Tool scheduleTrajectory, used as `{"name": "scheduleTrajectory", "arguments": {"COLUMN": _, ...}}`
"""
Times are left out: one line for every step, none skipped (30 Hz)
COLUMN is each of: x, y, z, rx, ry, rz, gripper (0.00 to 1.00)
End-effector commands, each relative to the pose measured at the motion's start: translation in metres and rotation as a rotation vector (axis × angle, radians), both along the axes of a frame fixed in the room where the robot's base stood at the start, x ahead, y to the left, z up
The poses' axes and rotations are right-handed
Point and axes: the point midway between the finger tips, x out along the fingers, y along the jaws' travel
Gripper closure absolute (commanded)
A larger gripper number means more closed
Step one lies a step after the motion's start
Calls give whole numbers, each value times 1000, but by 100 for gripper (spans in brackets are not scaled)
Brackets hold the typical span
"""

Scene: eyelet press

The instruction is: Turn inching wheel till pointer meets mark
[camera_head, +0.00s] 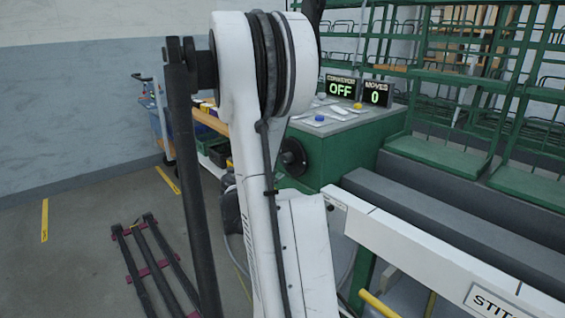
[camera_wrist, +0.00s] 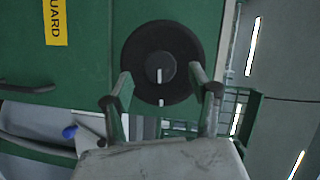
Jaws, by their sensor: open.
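The inching wheel is a round black disc with a raised grey hub. In the wrist view the wheel (camera_wrist: 135,50) faces me on a green panel; in the head view the wheel (camera_head: 293,157) shows edge-on, partly behind my arm. A short white line (camera_wrist: 160,75) is on the hub, and a second white line (camera_wrist: 161,102) is at the disc's lower edge. They look nearly in line, with a gap between them; which is pointer or mark I cannot tell. My gripper (camera_wrist: 161,76) is open and empty, its fingers spread before the wheel's left and right sides. Contact cannot be told.
The green cabinet (camera_head: 345,150) carries displays reading OFF (camera_head: 341,88) and MOVES 0 (camera_head: 376,93). A yellow guard label (camera_wrist: 55,22) is left of the wheel. Green racks (camera_head: 450,100) and a long grey beam (camera_head: 450,220) lie right. Floor at left is partly clear.

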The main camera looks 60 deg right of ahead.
Motion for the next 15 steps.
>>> {"name": "scheduleTrajectory", "arguments": {"x": 2, "y": 12, "z": 1, "rx": 0, "ry": 1, "rz": 4, "gripper": 43}}
{"name": "scheduleTrajectory", "arguments": {"x": 2, "y": 18, "z": 2, "rx": 0, "ry": 1, "rz": 4, "gripper": 43}}
{"name": "scheduleTrajectory", "arguments": {"x": 3, "y": 26, "z": 3, "rx": 1, "ry": 1, "rz": 3, "gripper": 43}}
{"name": "scheduleTrajectory", "arguments": {"x": 3, "y": 31, "z": 4, "rx": 0, "ry": 1, "rz": 3, "gripper": 43}}
{"name": "scheduleTrajectory", "arguments": {"x": 3, "y": 37, "z": 4, "rx": 0, "ry": 1, "rz": 3, "gripper": 43}}
{"name": "scheduleTrajectory", "arguments": {"x": 3, "y": 43, "z": 5, "rx": -1, "ry": 1, "rz": 2, "gripper": 43}}
{"name": "scheduleTrajectory", "arguments": {"x": 3, "y": 47, "z": 5, "rx": 0, "ry": 1, "rz": 2, "gripper": 43}}
{"name": "scheduleTrajectory", "arguments": {"x": 4, "y": 52, "z": 6, "rx": -1, "ry": 1, "rz": 2, "gripper": 43}}
{"name": "scheduleTrajectory", "arguments": {"x": 4, "y": 56, "z": 6, "rx": -1, "ry": 1, "rz": 2, "gripper": 43}}
{"name": "scheduleTrajectory", "arguments": {"x": 4, "y": 59, "z": 7, "rx": -1, "ry": 1, "rz": 2, "gripper": 43}}
{"name": "scheduleTrajectory", "arguments": {"x": 4, "y": 62, "z": 7, "rx": 0, "ry": 0, "rz": 1, "gripper": 43}}
{"name": "scheduleTrajectory", "arguments": {"x": 4, "y": 65, "z": 7, "rx": 0, "ry": 0, "rz": 0, "gripper": 43}}
{"name": "scheduleTrajectory", "arguments": {"x": 4, "y": 67, "z": 7, "rx": 0, "ry": 0, "rz": 1, "gripper": 43}}
{"name": "scheduleTrajectory", "arguments": {"x": 5, "y": 68, "z": 8, "rx": -1, "ry": 0, "rz": 1, "gripper": 43}}
{"name": "scheduleTrajectory", "arguments": {"x": 5, "y": 70, "z": 8, "rx": -1, "ry": 0, "rz": 1, "gripper": 43}}
